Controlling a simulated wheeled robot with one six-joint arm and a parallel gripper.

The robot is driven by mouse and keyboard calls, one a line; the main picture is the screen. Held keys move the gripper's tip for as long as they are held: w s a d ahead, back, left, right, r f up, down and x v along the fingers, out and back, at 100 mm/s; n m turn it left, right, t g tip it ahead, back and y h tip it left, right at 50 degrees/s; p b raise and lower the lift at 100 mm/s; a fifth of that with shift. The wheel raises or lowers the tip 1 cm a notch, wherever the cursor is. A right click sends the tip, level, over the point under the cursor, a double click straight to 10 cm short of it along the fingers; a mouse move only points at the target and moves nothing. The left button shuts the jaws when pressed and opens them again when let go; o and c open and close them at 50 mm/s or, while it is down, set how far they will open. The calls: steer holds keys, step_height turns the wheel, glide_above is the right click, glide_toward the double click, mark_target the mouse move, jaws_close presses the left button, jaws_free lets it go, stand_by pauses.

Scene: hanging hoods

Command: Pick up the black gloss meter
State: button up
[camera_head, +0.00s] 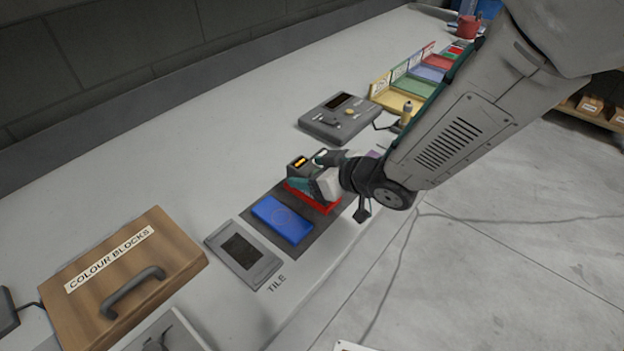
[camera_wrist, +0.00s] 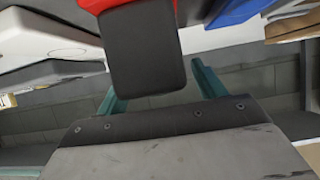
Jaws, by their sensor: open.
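The black gloss meter (camera_head: 299,164) is a small dark box with a lit orange display, standing at the red tile (camera_head: 318,202) on the bench. In the wrist view, a dark block (camera_wrist: 140,50), which looks like the meter, has the red tile (camera_wrist: 178,14) behind it. My gripper (camera_head: 313,174) is at the meter, partly hiding it in the head view. In the wrist view my gripper (camera_wrist: 158,88) is open, with teal fingers on either side of the dark block and a visible gap at the right. Contact cannot be told.
A blue tile (camera_head: 283,219) and a grey plate (camera_head: 243,254) lie beside the red tile. A wooden "COLOUR BLOCKS" box (camera_head: 125,285) stands at lower left. A grey instrument (camera_head: 338,118) and coloured trays (camera_head: 400,101) sit farther back.

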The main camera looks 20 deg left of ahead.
steer(key=c, duration=1.3)
jaws_close()
steer(key=shift+r, duration=0.15)
